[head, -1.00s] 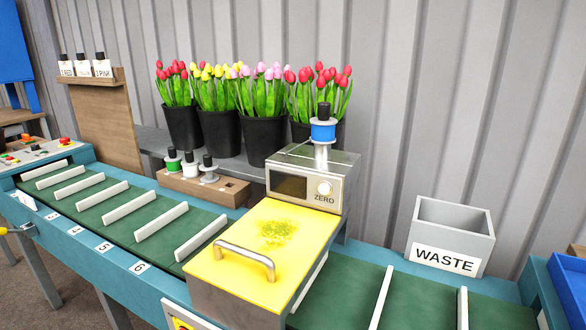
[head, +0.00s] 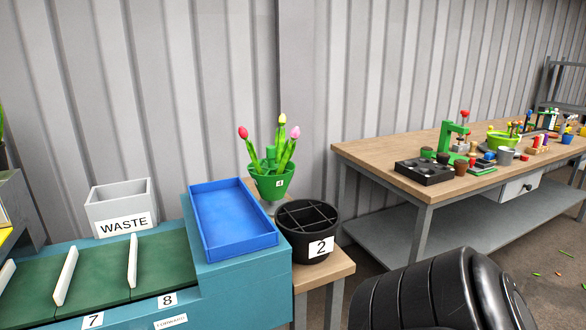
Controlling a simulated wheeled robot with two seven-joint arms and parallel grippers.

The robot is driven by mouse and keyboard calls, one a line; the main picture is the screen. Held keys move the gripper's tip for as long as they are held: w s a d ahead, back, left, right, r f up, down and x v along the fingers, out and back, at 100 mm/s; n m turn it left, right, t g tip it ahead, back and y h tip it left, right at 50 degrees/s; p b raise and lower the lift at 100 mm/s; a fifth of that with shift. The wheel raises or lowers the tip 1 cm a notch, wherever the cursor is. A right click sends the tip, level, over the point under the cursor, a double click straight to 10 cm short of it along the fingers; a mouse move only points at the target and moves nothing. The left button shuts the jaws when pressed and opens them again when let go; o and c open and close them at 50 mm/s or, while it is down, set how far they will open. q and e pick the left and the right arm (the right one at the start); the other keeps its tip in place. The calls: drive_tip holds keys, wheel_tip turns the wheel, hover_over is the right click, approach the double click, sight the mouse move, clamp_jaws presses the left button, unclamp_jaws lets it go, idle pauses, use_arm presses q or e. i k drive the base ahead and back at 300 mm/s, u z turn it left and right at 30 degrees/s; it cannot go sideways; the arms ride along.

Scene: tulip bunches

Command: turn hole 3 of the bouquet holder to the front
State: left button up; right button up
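The bouquet holder is a green pot-shaped holder (head: 271,187) on a grey foot, on a small wooden stand beyond the end of the conveyor. A black segmented part of my own arm fills the lower right of the head view. Neither of my grippers shows.
A black divided bucket (head: 308,230) labelled 2 stands close in front of the holder. A blue tray (head: 232,220) lies left of it on the conveyor end. A grey WASTE bin (head: 121,208) stands further left. A wooden workbench (head: 385,155) with tools is at the right.

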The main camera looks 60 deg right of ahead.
sight(270, 187)
drive_tip(key=u, duration=1.5)
drive_tip(key=i, duration=0.75)
drive_tip(key=z, duration=3.7)
drive_tip(key=i, duration=0.5)
drive_tip(key=z, duration=0.1)
drive_tip(key=k, duration=0.5)
drive_tip(key=z, duration=1.85)
drive_tip(key=i, duration=2.6)
drive_tip(key=u, duration=1)
